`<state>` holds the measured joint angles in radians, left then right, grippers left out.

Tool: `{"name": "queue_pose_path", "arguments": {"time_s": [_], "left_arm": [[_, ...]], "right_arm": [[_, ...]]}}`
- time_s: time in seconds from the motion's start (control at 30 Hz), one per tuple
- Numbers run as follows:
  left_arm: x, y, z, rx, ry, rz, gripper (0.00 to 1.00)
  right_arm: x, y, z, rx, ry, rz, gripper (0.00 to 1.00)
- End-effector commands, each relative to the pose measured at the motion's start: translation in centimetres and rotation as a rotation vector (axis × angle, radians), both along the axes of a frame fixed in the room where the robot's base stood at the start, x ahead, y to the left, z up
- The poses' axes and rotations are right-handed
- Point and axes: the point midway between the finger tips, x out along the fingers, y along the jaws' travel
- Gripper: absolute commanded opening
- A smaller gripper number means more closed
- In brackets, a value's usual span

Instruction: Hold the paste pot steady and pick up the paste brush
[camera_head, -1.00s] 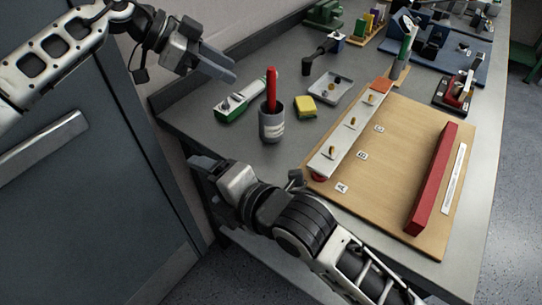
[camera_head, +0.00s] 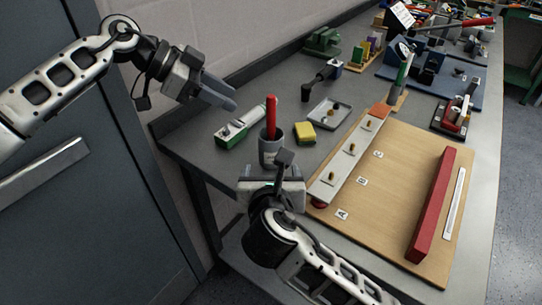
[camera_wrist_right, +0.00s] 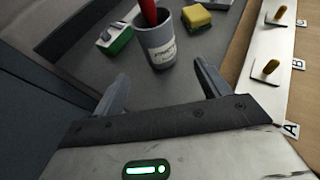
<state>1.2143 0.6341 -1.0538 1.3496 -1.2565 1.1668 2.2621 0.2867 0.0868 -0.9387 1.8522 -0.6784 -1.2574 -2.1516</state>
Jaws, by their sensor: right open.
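The paste pot (camera_head: 268,151) is a grey cup with a pale label, upright on the bench near its left front edge. The red-handled paste brush (camera_head: 271,114) stands in it, its lower end hidden inside. My right gripper (camera_head: 271,175) is open and empty just in front of the pot. In the right wrist view the pot (camera_wrist_right: 158,48) stands beyond and between the open fingers (camera_wrist_right: 161,74), apart from them, with the brush handle (camera_wrist_right: 148,12) above. My left gripper (camera_head: 226,96) is up at the left, away from the pot; its finger gap is unclear.
A green-and-white tool (camera_head: 238,126) lies left of the pot, and a yellow sponge (camera_head: 305,132) lies right of it. A small tray (camera_head: 345,112) is behind the sponge. A wooden board (camera_head: 395,190) with a white terminal strip (camera_head: 335,177) and red bar (camera_head: 432,205) fills the right.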

Motion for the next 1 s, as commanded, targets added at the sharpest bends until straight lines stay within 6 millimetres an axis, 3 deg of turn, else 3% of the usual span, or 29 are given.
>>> {"name": "queue_pose_path", "arguments": {"time_s": [0.3,0.5,0.7,1.0], "left_arm": [[0.0,0.0,0.0,0.0,0.0,0.0,0.36],[0.0,0.0,0.0,0.0,0.0,0.0,0.36],[0.0,0.0,0.0,0.0,0.0,0.0,0.36],[0.0,0.0,0.0,0.0,0.0,0.0,0.36]], "right_arm": [[5.9,0.0,-2.4,0.001,0.001,0.0,0.76],[8.7,0.1,-3.6,0.001,0.001,0.001,0.76],[9.9,0.0,-4.1,0.004,0.001,0.001,0.76],[10.0,0.1,-4.2,0.004,0.001,0.002,0.76]]}}
